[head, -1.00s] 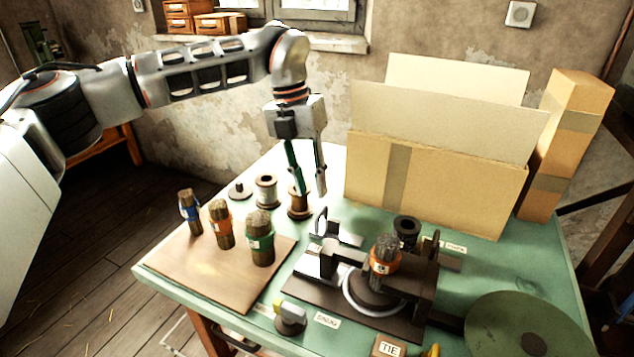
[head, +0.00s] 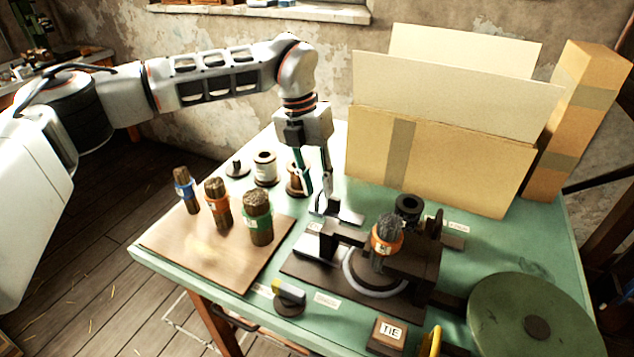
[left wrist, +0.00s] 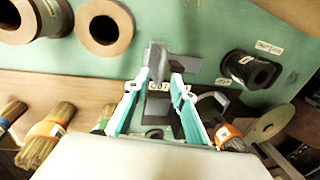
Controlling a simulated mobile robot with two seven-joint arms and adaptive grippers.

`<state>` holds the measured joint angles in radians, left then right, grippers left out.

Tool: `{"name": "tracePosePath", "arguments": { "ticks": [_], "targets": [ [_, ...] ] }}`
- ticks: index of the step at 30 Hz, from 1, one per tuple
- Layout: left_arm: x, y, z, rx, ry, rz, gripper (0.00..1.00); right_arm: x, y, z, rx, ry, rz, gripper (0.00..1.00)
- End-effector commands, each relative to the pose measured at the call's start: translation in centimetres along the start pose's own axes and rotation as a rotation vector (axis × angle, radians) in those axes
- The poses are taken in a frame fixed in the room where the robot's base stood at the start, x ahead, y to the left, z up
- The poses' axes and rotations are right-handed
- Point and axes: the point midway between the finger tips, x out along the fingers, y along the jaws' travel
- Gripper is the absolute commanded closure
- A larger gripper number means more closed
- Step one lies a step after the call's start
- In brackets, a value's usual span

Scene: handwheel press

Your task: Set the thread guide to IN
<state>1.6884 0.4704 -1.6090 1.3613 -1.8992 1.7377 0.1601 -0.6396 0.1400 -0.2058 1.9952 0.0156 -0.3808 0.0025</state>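The thread guide looks to be the small grey metal bracket (head: 346,216) at the back left of the dark press. My left gripper (head: 317,188) hangs over it, fingers pointing down, with the tips close to its upright part. In the left wrist view the two teal-lined fingers (left wrist: 160,77) stand apart, with the grey bracket (left wrist: 158,56) beyond and between the tips. I cannot tell whether they touch it. A small white label shows between the fingers, too small to read, so the guide's setting is unclear. My right gripper is not in view.
The press base (head: 325,278) carries an orange-banded brush (head: 386,236). Banded brushes stand on a wooden board (head: 200,255). Cardboard boxes (head: 440,165) rise behind. A TIE block (head: 388,335) and green disc (head: 535,310) are in front.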

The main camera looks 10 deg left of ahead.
Motion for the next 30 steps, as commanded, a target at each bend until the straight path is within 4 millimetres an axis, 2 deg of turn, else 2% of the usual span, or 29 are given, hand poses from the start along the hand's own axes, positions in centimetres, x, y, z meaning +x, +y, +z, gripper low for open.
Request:
{"name": "tracePosePath", "arguments": {
  "ticks": [5,8,15,17,24,30],
  "targets": [
    [0.0,0.0,0.0,0.001,-0.001,0.0,0.75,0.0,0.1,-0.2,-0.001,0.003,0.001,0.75],
    [0.0,0.0,0.0,0.001,-0.001,0.0,0.99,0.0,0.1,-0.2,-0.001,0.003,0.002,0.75],
    [0.0,-0.3,0.0,0.002,-0.001,0.001,1.0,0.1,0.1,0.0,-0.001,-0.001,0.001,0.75],
    [0.0,-1.1,0.0,0.004,-0.001,0.001,1.0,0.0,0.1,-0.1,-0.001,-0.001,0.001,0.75],
    [1.0,-6.3,0.0,0.006,-0.001,0.002,1.0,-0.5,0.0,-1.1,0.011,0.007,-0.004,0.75],
    [1.6,-8.3,0.0,0.001,-0.001,0.0,1.0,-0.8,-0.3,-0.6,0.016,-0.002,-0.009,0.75]
  ]
}}
